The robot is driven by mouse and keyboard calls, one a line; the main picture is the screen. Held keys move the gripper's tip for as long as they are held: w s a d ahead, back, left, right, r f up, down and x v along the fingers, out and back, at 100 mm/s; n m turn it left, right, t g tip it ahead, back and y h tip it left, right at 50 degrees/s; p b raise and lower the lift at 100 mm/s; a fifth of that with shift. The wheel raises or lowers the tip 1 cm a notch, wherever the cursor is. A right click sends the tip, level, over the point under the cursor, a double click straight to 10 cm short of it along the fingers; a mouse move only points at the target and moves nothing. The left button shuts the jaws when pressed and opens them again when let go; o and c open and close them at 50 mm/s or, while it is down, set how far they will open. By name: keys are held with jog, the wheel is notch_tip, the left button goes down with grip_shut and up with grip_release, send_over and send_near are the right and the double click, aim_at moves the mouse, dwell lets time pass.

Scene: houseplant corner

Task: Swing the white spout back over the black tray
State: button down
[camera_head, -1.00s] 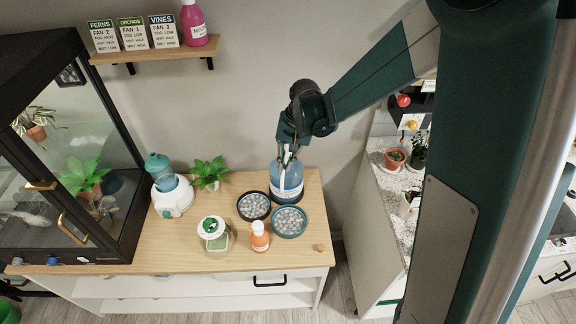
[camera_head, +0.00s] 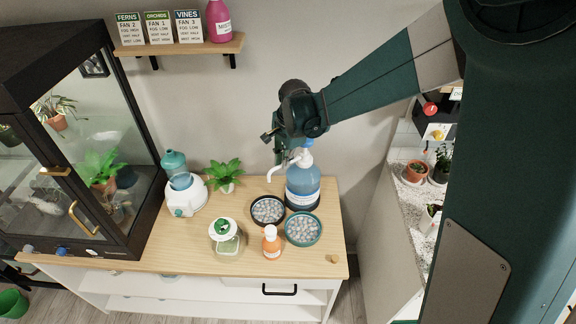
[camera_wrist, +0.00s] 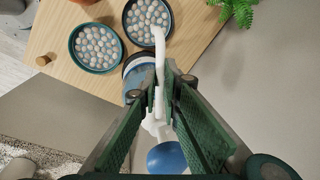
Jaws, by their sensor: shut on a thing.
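A blue pump bottle (camera_head: 303,187) stands upright at the back right of the wooden counter. Its white spout (camera_head: 281,169) points left and forward, toward the black tray (camera_head: 252,214). In the wrist view the spout (camera_wrist: 159,48) runs between my fingers, its tip overlapping the edge of the black tray (camera_wrist: 124,17). A blue knob (camera_wrist: 166,158) sits on the pump head. My gripper (camera_wrist: 168,86) is shut on the spout near the pump head; in the head view its fingers are mostly hidden by my wrist. Both trays hold round pale pebbles.
A teal tray (camera_head: 303,246) sits in front of the bottle, close to the black tray. An orange bottle (camera_head: 271,244), a green-lidded jar (camera_head: 226,240), a white humidifier (camera_head: 184,199) and a fern (camera_head: 224,174) stand to the left. A small wooden knob (camera_head: 335,259) lies front right.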

jog(key=shift+w+a+m, duration=0.2)
jog(key=shift+w+m, duration=0.1)
jog(key=shift+m, duration=0.1)
jog(key=c, duration=2.5)
grip_release()
jog(key=shift+r, duration=0.15)
jog(key=shift+s+d+r, duration=0.2)
jog(key=shift+s+r, duration=0.15)
jog(key=shift+r, duration=1.55)
jog(key=shift+s+d+r, duration=0.2)
jog(key=shift+s+r, duration=0.1)
jog(key=shift+r, duration=1.6)
jog(key=shift+s+d+r, duration=0.2)
jog(key=shift+s+r, duration=0.15)
jog(key=shift+r, duration=1.55)
